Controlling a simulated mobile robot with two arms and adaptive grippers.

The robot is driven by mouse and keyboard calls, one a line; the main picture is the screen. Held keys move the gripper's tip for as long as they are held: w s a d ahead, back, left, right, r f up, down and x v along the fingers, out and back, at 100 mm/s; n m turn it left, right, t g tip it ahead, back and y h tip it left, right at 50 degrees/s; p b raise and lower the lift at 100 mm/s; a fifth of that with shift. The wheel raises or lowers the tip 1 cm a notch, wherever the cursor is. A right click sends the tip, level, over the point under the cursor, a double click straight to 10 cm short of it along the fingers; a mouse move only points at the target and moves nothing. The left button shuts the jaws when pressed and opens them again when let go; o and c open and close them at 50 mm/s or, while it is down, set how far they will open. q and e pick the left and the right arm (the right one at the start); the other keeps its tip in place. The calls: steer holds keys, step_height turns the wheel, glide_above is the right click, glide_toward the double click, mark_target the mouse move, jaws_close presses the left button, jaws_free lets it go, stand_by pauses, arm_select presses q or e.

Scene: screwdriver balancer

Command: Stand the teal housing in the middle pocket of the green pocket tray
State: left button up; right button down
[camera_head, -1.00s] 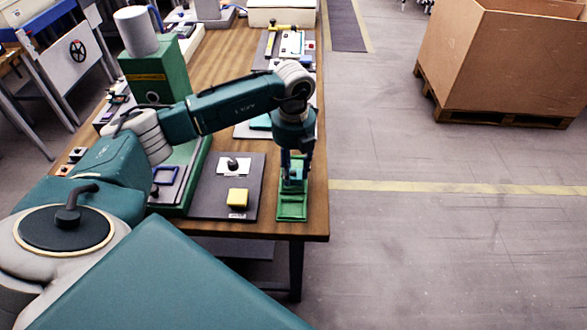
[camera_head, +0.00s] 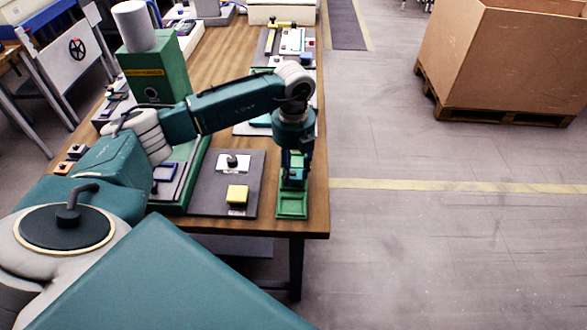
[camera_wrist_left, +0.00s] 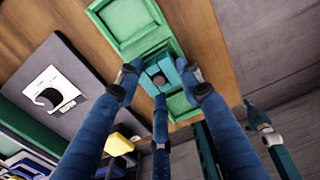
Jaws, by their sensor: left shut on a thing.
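The green pocket tray (camera_head: 292,213) lies along the right edge of the wooden table. Its near pocket is empty in the head view; the tray also shows in the left wrist view (camera_wrist_left: 123,45). My left gripper (camera_head: 294,170) points down over the tray, shut on the teal housing (camera_wrist_left: 164,73). In the left wrist view its blue fingers (camera_wrist_left: 160,82) close around the housing, which looks to be at the middle pocket. The fingers hide part of it, and I cannot tell whether it touches the pocket floor.
A green machine (camera_head: 157,75) stands farther left. The table's right edge is close beside the tray.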

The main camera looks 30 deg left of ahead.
arm_select(q)
steer(key=shift+f, duration=0.3)
steer(key=o, duration=1.4)
step_height(320, 180, up, 12)
stand_by(0.4)
